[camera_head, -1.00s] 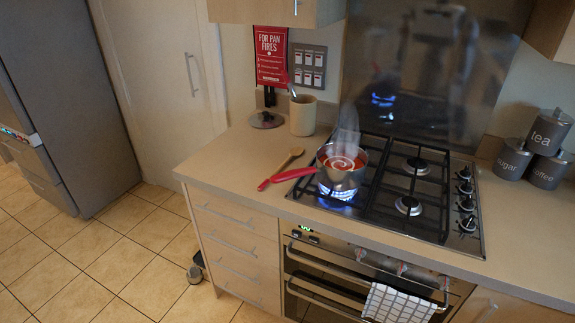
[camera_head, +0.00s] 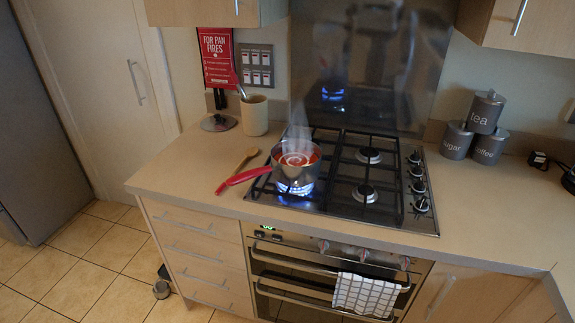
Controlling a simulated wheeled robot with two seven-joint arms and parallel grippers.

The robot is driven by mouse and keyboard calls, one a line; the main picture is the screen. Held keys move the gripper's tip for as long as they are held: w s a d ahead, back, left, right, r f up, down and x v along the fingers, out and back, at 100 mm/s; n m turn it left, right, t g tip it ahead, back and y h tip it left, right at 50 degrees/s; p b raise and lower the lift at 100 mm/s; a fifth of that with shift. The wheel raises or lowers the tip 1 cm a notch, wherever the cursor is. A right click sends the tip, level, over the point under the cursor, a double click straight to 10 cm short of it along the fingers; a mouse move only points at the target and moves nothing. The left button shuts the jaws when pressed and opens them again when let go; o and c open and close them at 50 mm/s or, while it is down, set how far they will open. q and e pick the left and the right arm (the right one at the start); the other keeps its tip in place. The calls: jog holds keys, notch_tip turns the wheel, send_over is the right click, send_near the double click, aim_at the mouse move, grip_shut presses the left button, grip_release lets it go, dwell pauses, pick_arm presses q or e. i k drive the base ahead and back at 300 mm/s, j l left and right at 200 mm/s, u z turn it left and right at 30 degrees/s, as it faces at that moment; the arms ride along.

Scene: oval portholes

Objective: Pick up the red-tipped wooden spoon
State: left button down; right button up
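The wooden spoon (camera_head: 243,163) lies on the beige countertop (camera_head: 178,166), left of the hob. Its pale bowl end points away, and its red tip (camera_head: 221,188) points toward the counter's front edge. The red handle (camera_head: 246,175) of the steaming saucepan (camera_head: 295,175) reaches out beside the spoon, close to its red end. I cannot tell whether they touch. Neither of my grippers is in view.
The saucepan sits over a lit blue burner (camera_head: 294,190) on the gas hob (camera_head: 385,204). A utensil pot (camera_head: 254,115) and a glass lid (camera_head: 218,123) stand behind the spoon. Canisters (camera_head: 484,113) stand at right. The counter left of the spoon is clear.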

aim_at(250, 152)
jog(key=i+j+z, duration=0.1)
jog(key=j+z, duration=0.35)
jog(key=j, duration=0.25)
jog(key=j+z, duration=0.45)
jog(key=j, duration=0.2)
